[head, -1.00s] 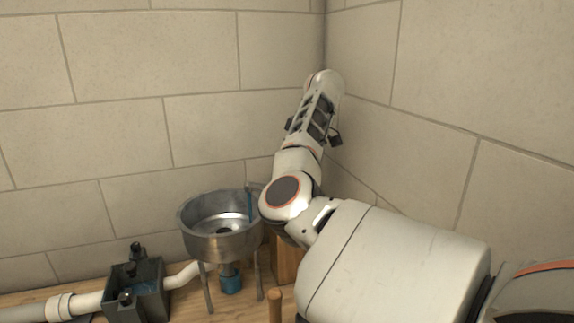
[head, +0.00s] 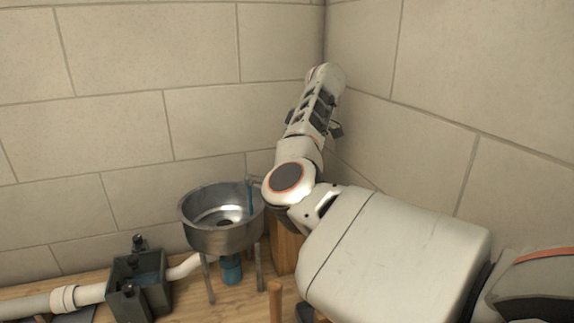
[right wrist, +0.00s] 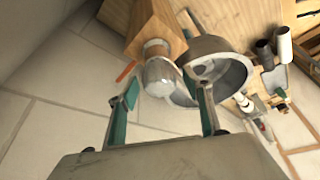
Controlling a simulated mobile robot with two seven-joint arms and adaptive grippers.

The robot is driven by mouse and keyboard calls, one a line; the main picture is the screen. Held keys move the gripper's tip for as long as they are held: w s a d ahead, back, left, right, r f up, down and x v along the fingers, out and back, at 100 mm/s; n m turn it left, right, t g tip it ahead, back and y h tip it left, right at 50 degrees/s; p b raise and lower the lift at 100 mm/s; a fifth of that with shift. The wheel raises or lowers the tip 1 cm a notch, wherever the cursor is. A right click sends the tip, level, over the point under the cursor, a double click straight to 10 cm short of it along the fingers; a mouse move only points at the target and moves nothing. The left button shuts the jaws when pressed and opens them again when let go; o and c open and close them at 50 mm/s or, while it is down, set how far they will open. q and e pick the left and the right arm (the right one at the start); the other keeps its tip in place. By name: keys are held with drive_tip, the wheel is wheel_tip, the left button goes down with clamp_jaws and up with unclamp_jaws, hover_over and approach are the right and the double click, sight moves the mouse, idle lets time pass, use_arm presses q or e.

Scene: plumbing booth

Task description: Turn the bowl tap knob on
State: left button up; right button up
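The metal bowl (head: 190,222) stands on thin legs at the lower middle of the head view; it also shows in the right wrist view (right wrist: 235,75). A thin blue upright line (head: 250,198) shows at its right side; I cannot tell if it is water. In the right wrist view a shiny rounded metal knob (right wrist: 158,77) sits on a wooden post (right wrist: 155,28). My right gripper (right wrist: 168,95) is open, its green-padded fingers apart, with the knob between and just beyond the tips. I cannot tell whether they touch. My left gripper is out of view.
A dark open box (head: 140,284) with a white pipe (head: 88,295) stands left of the bowl. Block walls meet in a corner behind my right arm. In the right wrist view, pipes and fittings (right wrist: 270,80) lie right of the bowl.

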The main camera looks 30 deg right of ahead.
drive_tip(key=v, duration=1.2)
idle(0.4)
